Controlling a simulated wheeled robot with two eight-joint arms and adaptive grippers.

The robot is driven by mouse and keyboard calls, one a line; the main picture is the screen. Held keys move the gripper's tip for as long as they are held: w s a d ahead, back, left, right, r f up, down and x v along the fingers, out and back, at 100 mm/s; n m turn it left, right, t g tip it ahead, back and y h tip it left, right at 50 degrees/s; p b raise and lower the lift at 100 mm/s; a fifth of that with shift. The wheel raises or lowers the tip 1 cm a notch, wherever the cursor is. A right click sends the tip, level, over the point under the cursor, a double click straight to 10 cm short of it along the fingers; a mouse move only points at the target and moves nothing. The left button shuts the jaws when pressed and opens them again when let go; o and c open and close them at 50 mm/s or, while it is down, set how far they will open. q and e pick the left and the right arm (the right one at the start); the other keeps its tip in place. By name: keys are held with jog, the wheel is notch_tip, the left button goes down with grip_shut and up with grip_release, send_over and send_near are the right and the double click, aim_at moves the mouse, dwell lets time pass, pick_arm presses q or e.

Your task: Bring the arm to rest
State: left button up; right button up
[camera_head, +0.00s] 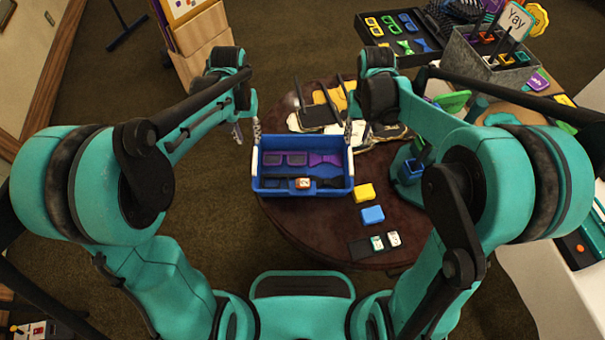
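A blue crate (302,191) with pale side handles sits on the round dark table in front of me. In it lie dark purple glasses (285,159), a purple bow tie (325,159), dark items and a small orange-and-white piece (303,183). My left gripper (247,132) hangs at the crate's back left corner, its two fingers apart with nothing seen between them. My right gripper (357,132) hangs at the back right corner, its fingers also apart. Whether either inner finger touches the crate is unclear.
A yellow block (365,192), a blue block (372,214) and a dark tray (361,246) with small cards lie right of the crate. Pale cloth and dark items lie behind it. A black prop tray (405,50) and a grey bin (487,66) with a "Yay" sign stand at back right.

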pick_arm(q)
jog(key=shift+r, duration=0.1)
pick_arm(e)
jog(key=shift+r, duration=0.1)
dwell(0.4)
